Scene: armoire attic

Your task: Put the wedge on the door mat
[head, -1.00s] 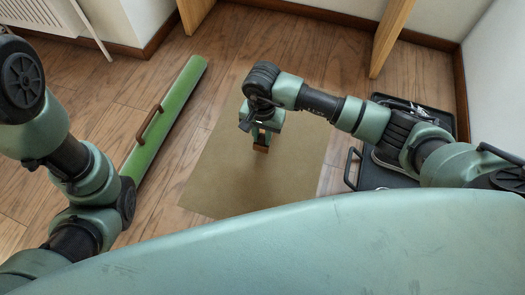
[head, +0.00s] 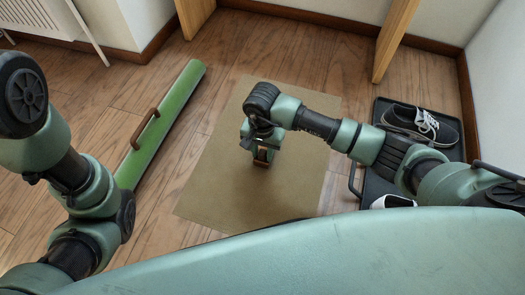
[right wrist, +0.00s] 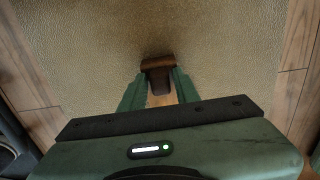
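The brown wedge (head: 262,159) is low over the middle of the tan door mat (head: 218,185). My right gripper (head: 263,152) points down over the mat with its fingers on both sides of the wedge. In the right wrist view the wedge (right wrist: 157,66) sticks out between the green fingertips (right wrist: 159,82), which look closed on its sides. The mat (right wrist: 230,50) fills the ground beyond it, with a dark shadow close by the wedge. I cannot tell whether the wedge touches the mat. My left arm shows at the left, but its gripper is not in view.
A green board-like piece with a brown handle (head: 160,125) lies left of the mat. A black tray (head: 369,188) with a dark sneaker (head: 415,122) and a white shoe (head: 392,201) stands at the right. Wooden legs (head: 392,40) rise at the back.

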